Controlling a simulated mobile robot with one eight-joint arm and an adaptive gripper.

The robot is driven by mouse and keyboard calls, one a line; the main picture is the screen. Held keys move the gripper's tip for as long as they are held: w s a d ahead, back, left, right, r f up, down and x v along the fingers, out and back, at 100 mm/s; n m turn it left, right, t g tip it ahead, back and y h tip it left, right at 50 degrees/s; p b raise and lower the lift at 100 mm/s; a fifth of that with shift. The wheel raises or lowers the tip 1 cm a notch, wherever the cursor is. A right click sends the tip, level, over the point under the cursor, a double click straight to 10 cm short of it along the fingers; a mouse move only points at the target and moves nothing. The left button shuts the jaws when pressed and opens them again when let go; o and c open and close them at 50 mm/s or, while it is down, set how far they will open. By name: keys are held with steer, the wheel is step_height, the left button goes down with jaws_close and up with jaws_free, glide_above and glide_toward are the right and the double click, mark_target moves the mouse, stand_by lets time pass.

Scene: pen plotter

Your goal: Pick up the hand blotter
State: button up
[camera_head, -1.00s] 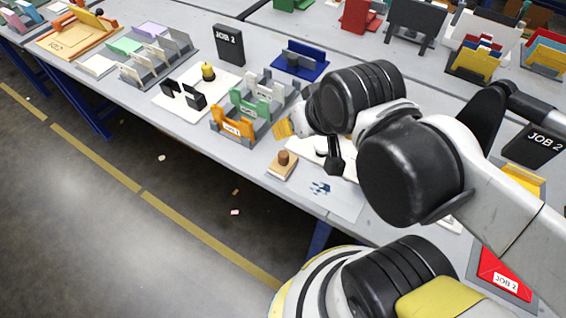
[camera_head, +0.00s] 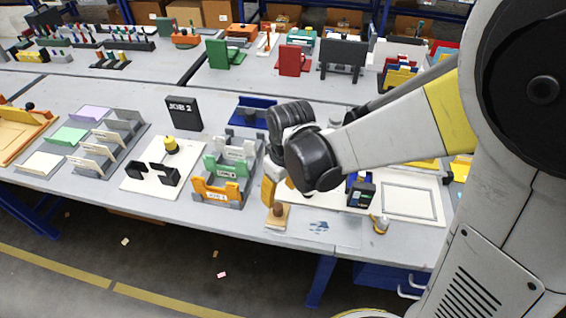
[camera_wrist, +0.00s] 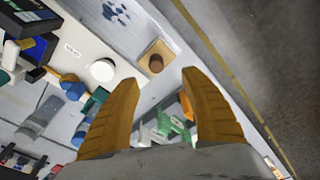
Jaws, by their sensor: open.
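The hand blotter is a light wooden block with a round brown knob (camera_head: 278,211), lying near the front edge of the table. In the wrist view the hand blotter (camera_wrist: 158,55) shows beyond the fingertips, between the two finger lines, its knob facing me. My gripper (camera_head: 268,190) has orange-brown fingers. In the head view a finger shows close behind and above the blotter, and the other is mostly hidden by my arm. In the wrist view my gripper (camera_wrist: 160,82) is open, with nothing held between the fingers.
A sheet with blue blots (camera_head: 319,228) lies right of the blotter. A rack with orange, green and white plates (camera_head: 222,190) stands close on the left. A small bottle (camera_head: 380,224) and a blue-black device (camera_head: 361,190) stand to the right. The table's front edge is near.

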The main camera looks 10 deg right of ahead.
mark_target(278, 206)
steer(key=f, duration=0.2)
steer(key=f+b, duration=0.1)
steer(key=f, duration=0.1)
steer(key=f+b, duration=0.1)
steer(key=f, duration=0.1)
steer(key=shift+w+a, duration=0.2)
steer(key=shift+w, duration=0.15)
steer(key=f+b, duration=0.1)
steer(key=f, duration=0.1)
steer(key=w+f+b, duration=0.1)
steer(key=f+b, duration=0.1)
steer(key=f, duration=0.1)
steer(key=shift+w, duration=0.2)
jaws_close()
